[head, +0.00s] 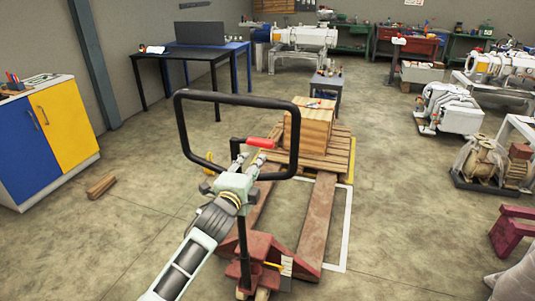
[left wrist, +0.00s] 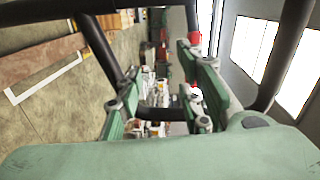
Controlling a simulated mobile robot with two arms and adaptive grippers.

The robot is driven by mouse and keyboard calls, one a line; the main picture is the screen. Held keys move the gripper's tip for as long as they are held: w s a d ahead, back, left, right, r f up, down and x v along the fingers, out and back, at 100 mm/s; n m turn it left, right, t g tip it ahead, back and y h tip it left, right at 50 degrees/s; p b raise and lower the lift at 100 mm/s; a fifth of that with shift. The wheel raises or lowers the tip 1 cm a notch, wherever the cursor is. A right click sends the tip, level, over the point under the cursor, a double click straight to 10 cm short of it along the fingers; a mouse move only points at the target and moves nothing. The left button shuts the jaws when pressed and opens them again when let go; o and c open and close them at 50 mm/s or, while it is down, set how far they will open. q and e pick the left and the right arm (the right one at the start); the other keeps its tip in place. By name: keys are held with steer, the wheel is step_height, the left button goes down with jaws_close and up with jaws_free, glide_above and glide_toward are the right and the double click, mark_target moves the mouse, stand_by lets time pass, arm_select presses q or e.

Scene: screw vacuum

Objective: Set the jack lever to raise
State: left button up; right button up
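The pallet jack has a black loop handle (head: 237,97) standing upright, with a small red lever (head: 261,142) inside the loop near its lower right. My left gripper (head: 250,158) is at the lower part of the loop, just below the red lever in the head view. Its two green fingers are apart in the left wrist view (left wrist: 155,95), with nothing seen held between them. A red piece (left wrist: 195,38) shows beside the right-hand finger, partly hidden; I cannot tell whether they touch. My right gripper is not in view.
The jack's red base and forks (head: 316,225) stand on the floor. A wooden pallet (head: 337,157) with a wooden crate (head: 311,122) lies beyond. A blue and yellow cabinet (head: 62,125) stands left, pumps (head: 495,162) right. The floor left of the jack is mostly clear.

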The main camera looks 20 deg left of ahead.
mark_target(260, 145)
arm_select(q)
steer(key=shift+m+t, duration=0.4)
steer(key=r, duration=0.4)
steer(key=shift+d+r, duration=0.35)
steer(key=shift+r, duration=0.05)
steer(key=w+p, duration=0.1)
steer(key=w, duration=0.4)
steer(key=shift+w+f, duration=0.15)
steer(key=shift+w, duration=1.1)
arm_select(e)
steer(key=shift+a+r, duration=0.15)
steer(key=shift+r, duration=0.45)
arm_select(q)
steer(key=shift+c, duration=0.6)
steer(key=shift+f, duration=0.1)
jaws_close()
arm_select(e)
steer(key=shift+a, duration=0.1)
